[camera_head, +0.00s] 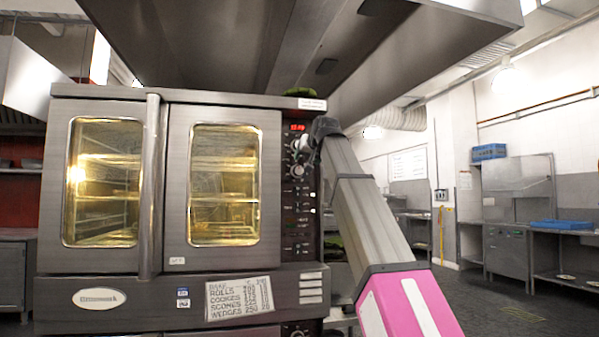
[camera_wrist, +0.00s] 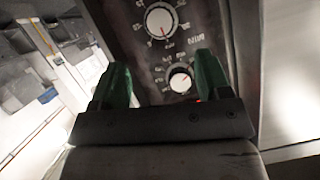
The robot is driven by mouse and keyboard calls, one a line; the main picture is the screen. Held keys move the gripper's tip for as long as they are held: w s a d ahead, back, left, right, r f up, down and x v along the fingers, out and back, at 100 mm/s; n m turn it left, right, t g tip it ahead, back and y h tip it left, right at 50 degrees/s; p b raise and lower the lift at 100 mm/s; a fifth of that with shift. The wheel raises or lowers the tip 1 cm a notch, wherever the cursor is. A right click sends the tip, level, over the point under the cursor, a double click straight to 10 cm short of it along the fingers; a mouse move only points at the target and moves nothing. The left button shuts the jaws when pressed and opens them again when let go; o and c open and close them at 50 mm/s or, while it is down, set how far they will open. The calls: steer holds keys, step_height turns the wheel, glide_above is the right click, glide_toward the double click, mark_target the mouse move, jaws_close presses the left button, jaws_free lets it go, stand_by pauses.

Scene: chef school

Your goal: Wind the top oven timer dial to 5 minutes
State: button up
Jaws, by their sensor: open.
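The upper oven's control panel (camera_head: 300,215) is a dark upright strip right of the glass doors. In the wrist view, which appears turned over, a small white-ringed dial (camera_wrist: 180,79) shows between my fingers, nearer the right one. A larger white-ringed dial (camera_wrist: 160,20) with a red pointer mark lies farther up that picture. It appears to be the lower dial (camera_head: 298,170) in the head view. The labels are too blurred to tell which is the timer. My gripper (camera_wrist: 160,75) has two green fingers, spread apart with nothing held between them. Contact with the small dial cannot be told.
A red lit display (camera_head: 297,127) sits at the panel's top. Below the dials are several switches. The oven's left door (camera_head: 102,185) and right door (camera_head: 224,185) are shut. A steel hood (camera_head: 300,45) hangs above. Open floor (camera_head: 500,300) lies to the right.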

mark_target(299, 171)
steer(key=x, duration=1)
steer(key=c, duration=0.9)
